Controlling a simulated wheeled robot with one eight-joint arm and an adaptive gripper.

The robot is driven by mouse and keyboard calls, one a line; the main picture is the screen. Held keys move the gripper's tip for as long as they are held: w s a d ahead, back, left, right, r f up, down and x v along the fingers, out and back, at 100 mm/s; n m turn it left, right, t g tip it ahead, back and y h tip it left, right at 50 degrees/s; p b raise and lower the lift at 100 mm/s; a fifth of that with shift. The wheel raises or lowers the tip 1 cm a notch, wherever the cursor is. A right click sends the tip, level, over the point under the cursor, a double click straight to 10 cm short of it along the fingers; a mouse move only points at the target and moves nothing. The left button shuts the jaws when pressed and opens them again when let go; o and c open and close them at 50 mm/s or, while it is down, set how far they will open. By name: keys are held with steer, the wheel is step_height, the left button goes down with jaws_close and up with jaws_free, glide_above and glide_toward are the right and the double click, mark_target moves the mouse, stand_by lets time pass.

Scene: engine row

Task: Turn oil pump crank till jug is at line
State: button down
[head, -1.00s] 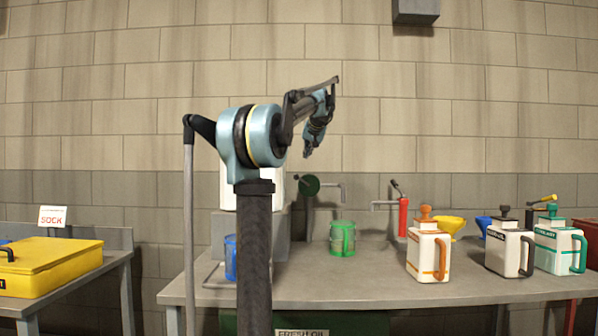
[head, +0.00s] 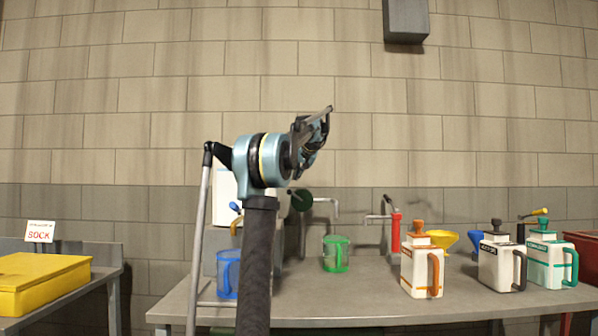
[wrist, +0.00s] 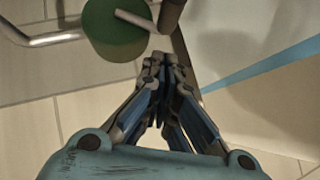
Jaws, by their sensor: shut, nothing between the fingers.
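A green, round pump head (head: 300,200) with a bent grey spout (head: 327,203) stands at the back of the bench, right of my arm. In the wrist view the green pump head (wrist: 115,28) is close ahead, up and left of my fingertips. A clear green jug (head: 336,253) stands below the spout. I cannot make out its line or oil level. A clear blue jug (head: 228,274) stands left, partly behind my arm. My gripper (head: 298,174) is raised in front of the wall. In the wrist view my gripper (wrist: 163,62) is shut and empty, with no clear contact.
A red pump (head: 395,232) with a dark crank stands right of the green jug. Orange (head: 420,272), black (head: 498,263) and green-trimmed (head: 549,262) white cans stand at the right. The bench (head: 375,298) front is mostly clear. A yellow box (head: 40,280) sits on the left table.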

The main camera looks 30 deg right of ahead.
mark_target(295, 196)
steer(key=shift+w+a+f, duration=0.15)
steer(key=shift+a+f, duration=0.1)
steer(key=shift+f, duration=0.4)
steer(key=shift+w+a+f, duration=0.2)
steer(key=shift+f, duration=0.45)
steer(key=shift+w+a+f, duration=0.15)
steer(key=shift+a+f, duration=0.1)
steer(key=shift+f, duration=0.4)
steer(key=shift+d, duration=0.1)
